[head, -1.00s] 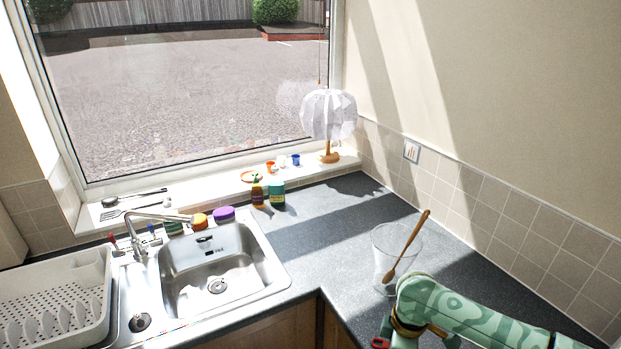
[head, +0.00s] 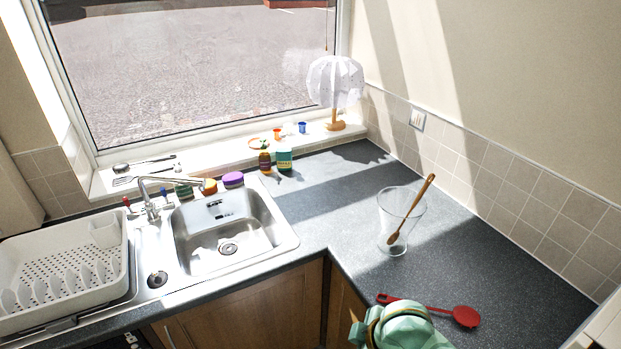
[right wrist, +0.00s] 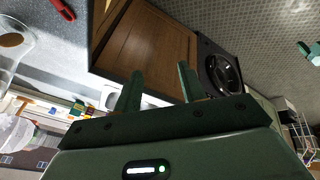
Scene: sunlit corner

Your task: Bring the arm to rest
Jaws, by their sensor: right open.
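My right arm shows at the bottom edge of the head view as a mint-green link with a dark and gold band, beside the red spoon (head: 465,316). Its gripper is not visible there. In the right wrist view my right gripper (right wrist: 160,86) has its two green fingers wide apart with nothing between them. It is out past the counter edge, over the floor side, with a wooden cupboard door (right wrist: 145,50) beyond the fingers. My left gripper is not seen in the head view.
A clear container (head: 396,240) with a wooden spoon (head: 412,208) leaning in it stands on the counter. The red spoon lies near the front edge. Left are a sink (head: 225,235) and a white dish rack (head: 60,270). A lamp (head: 335,85) stands on the sill. The counter's middle is clear.

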